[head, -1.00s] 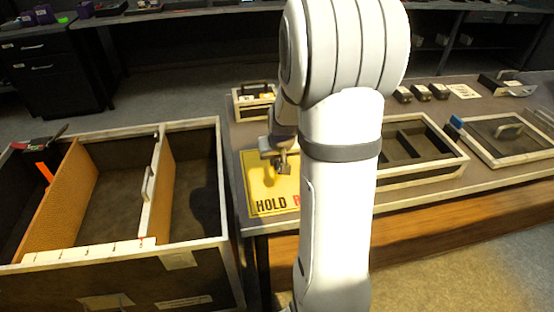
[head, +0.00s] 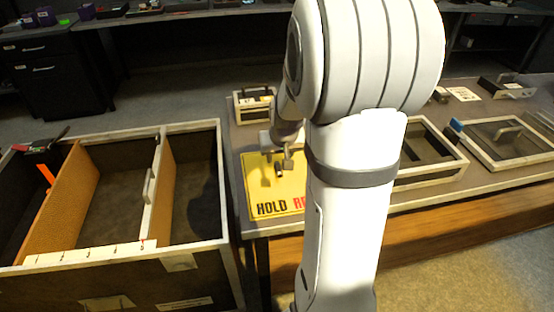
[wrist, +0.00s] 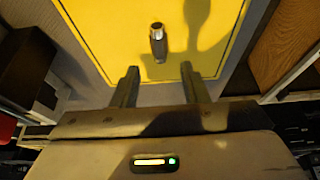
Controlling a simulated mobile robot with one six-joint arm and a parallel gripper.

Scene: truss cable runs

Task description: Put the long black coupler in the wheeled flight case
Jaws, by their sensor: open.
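A dark coupler with a bright metal end (wrist: 158,43) is on the yellow HOLD sign (wrist: 108,32). It shows small in the head view (head: 279,170), on the sign (head: 262,195) near my gripper (head: 277,153). In the wrist view my gripper (wrist: 160,70) is open and empty, and the coupler is just beyond the fingertips, between their lines and apart from both. The large flight case (head: 110,254) stands open at the left of the head view, with tan dividers; I see no wheels. Its right compartment (head: 195,205) looks empty.
The table carries an open divided tray (head: 430,174), a lidded case (head: 505,140) and a small handled box (head: 255,100). My arm hides the table's middle. An orange-marked tool (head: 44,172) lies at the case's left side.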

